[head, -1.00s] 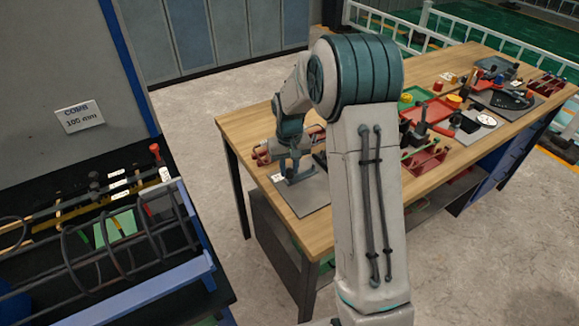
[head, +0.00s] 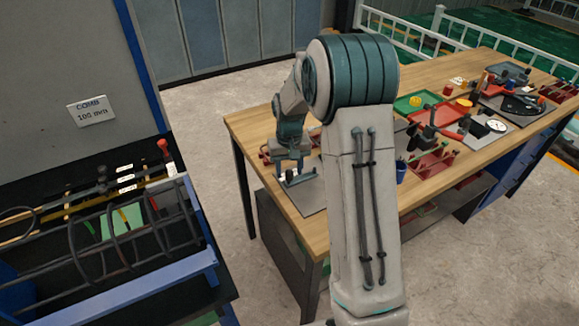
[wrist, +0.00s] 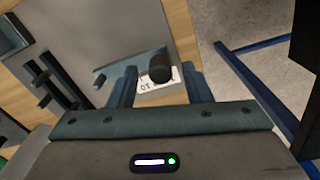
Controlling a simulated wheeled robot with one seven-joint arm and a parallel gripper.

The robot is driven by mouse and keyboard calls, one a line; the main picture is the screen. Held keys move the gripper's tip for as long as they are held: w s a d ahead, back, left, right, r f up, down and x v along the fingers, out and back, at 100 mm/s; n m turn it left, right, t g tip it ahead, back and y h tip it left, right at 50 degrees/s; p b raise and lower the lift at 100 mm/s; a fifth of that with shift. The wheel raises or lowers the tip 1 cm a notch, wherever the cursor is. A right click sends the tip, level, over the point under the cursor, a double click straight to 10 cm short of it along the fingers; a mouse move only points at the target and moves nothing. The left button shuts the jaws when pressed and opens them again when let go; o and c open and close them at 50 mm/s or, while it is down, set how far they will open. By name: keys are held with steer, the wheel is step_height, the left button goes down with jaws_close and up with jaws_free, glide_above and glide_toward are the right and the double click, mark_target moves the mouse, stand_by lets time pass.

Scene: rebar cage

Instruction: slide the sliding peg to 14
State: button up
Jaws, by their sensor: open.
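A black cylindrical knob (wrist: 161,68), which looks like the sliding peg, stands between my finger tips in the wrist view. A white number label (wrist: 158,84) lies beside it, partly covered; I can make out what looks like 10. A teal bar (wrist: 118,69) runs left from the knob over a grey plate (wrist: 75,40). My gripper (wrist: 163,86) is open, one finger on each side of the knob, with no clear contact. In the head view my gripper (head: 293,177) is low over the grey plate (head: 314,195) at the bench's near-left end; the knob is not clear there.
The wooden bench (head: 255,130) carries a red rack (head: 433,160), trays and tools to the right. At left, a black table holds a blue rail (head: 130,290), curved dark bars and a red-topped lever (head: 164,148). Bare floor separates them.

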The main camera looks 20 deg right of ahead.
step_height(320, 180, up, 14)
steer(key=b, duration=0.1)
stand_by(0.4)
steer(key=s+a+t, duration=0.2)
steer(key=s+t, duration=0.1)
steer(key=s, duration=2.4)
steer(key=shift+s+a, duration=0.25)
steer(key=shift+a, duration=0.05)
steer(key=shift+f, duration=0.1)
